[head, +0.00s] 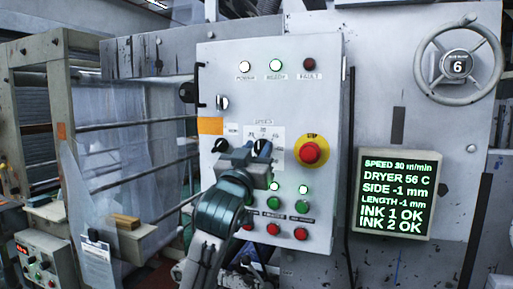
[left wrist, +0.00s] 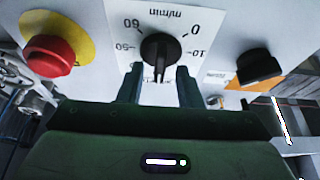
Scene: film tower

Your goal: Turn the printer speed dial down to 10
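The speed dial (head: 262,147) is a black knob on a white scale plate marked SPEED on the grey control panel. In the left wrist view the dial (left wrist: 161,49) appears upside down, with 0, 10, 50 and 60 readable around it; its grip bar points toward the scale's middle. My left gripper (head: 250,158) is in front of the panel at the dial. Its two fingers (left wrist: 160,84) are apart, their tips close to the dial's sides, with a gap between them; I cannot tell whether they touch it. The display (head: 397,193) appears to read SPEED 30 m/min. My right gripper is not in view.
A red stop button (head: 310,152) on yellow sits right of the dial. A black knob (head: 221,145) is to its left. Green and red buttons (head: 273,229) sit below, lamps above. A handwheel (head: 459,65) is at upper right.

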